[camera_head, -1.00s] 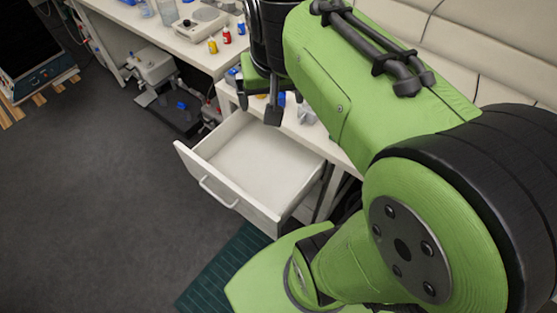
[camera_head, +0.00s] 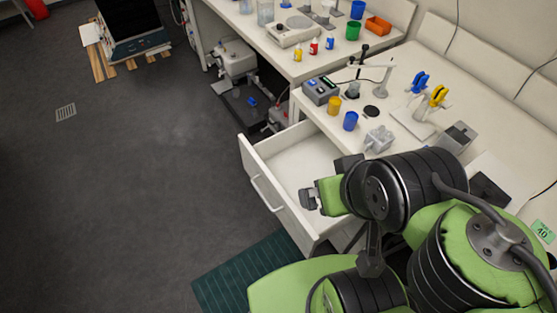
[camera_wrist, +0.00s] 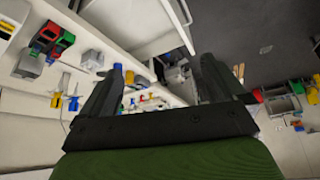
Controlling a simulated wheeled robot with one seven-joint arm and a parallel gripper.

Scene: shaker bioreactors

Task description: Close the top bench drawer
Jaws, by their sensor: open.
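The top bench drawer (camera_head: 270,200) is white and stands pulled out from the bench, with a pale bar handle (camera_head: 266,194) on its front. Its empty inside (camera_head: 298,163) shows in the head view. My gripper (camera_head: 318,185) overlaps the drawer's right part in that view; its height above the drawer is hard to tell. In the wrist view my gripper (camera_wrist: 158,90) has its two dark fingers spread with nothing between them. The drawer (camera_wrist: 145,28) also shows at the top of the wrist view, with its handle (camera_wrist: 182,12) beyond the fingers.
The bench top (camera_head: 385,135) carries a grey device (camera_head: 320,90), yellow and blue cups (camera_head: 350,121) and stands with blue and yellow clamps (camera_head: 437,97). A second bench stands behind it. The dark floor left of the drawer is clear; a green mat (camera_head: 245,270) lies below.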

